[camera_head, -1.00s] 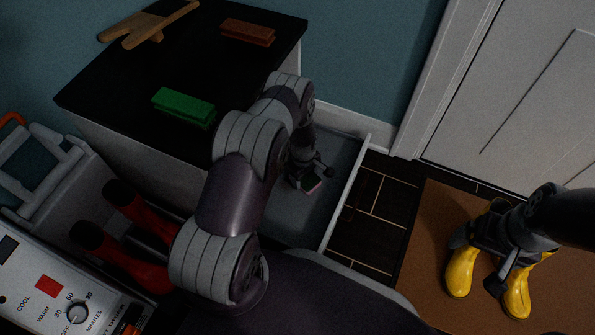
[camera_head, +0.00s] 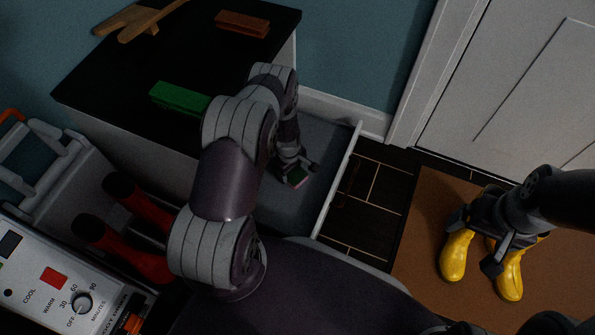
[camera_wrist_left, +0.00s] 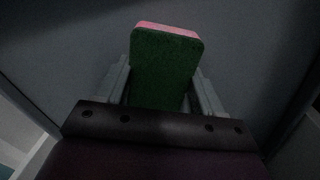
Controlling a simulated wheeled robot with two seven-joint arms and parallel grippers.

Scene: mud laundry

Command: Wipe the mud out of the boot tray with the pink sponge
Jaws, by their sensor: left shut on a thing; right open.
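My left gripper (camera_head: 294,174) is shut on the pink sponge (camera_head: 301,177), low inside the grey open tray (camera_head: 328,147). In the left wrist view the sponge (camera_wrist_left: 165,68) sits between the two fingers, its dark green face towards the camera and a pink edge at the far end. The tray is a pull-out, drawer-like box with a pale rim at the black-topped cabinet. I cannot make out mud in it; my left arm hides part of the floor. I cannot tell whether the sponge touches the floor. My right gripper (camera_head: 477,241) is open and empty above the yellow boots (camera_head: 455,255).
The cabinet top (camera_head: 125,75) holds a green brush (camera_head: 178,97), an orange-brown brush (camera_head: 243,24) and a wooden item (camera_head: 135,22). Red boots (camera_head: 125,240) stand at left by a white machine with a dial (camera_head: 80,303). Yellow boots stand on a brown mat (camera_head: 425,215).

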